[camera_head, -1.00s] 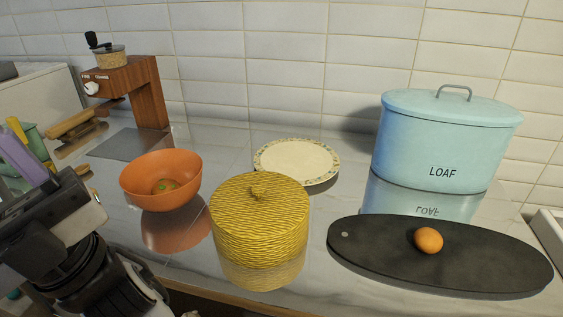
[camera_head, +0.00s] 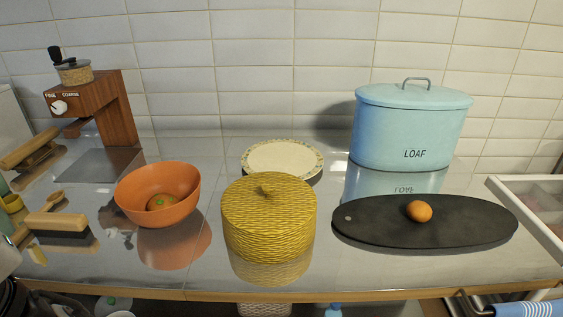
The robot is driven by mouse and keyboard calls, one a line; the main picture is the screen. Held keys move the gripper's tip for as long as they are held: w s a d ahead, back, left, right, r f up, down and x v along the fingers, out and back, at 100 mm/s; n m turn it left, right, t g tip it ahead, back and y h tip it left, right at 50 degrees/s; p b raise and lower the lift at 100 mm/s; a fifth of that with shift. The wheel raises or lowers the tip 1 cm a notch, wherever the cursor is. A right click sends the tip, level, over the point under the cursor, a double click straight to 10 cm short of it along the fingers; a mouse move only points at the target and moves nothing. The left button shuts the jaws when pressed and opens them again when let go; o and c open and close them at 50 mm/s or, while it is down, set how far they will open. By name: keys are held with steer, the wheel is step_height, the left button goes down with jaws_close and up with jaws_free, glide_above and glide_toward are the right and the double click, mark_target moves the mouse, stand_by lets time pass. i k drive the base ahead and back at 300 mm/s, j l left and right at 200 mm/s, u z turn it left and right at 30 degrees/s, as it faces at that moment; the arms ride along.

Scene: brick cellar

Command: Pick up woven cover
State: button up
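The woven cover (camera_head: 268,218) is a yellow, round, basket-like dome with a small knob on top. It stands upright on the shiny countertop, near the front edge at the middle of the view. The glossy top mirrors its lower part. Whether anything is under it is hidden. My gripper is not in view; only dark parts of my arm show at the lower left edge, well apart from the cover.
An orange bowl (camera_head: 158,196) stands close left of the cover. A plate (camera_head: 283,157) lies behind it. A dark board (camera_head: 375,222) with an egg (camera_head: 419,211) lies right. A blue loaf bin (camera_head: 410,130), a wooden grinder (camera_head: 107,105) and a brush (camera_head: 58,222) are farther off.

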mark_target(269, 217)
steer(key=j, duration=0.5)
steer(key=k+j+z, duration=0.15)
steer(key=j, duration=0.8)
steer(key=k+j+z, duration=0.1)
steer(key=j, duration=0.4)
steer(key=i, duration=0.95)
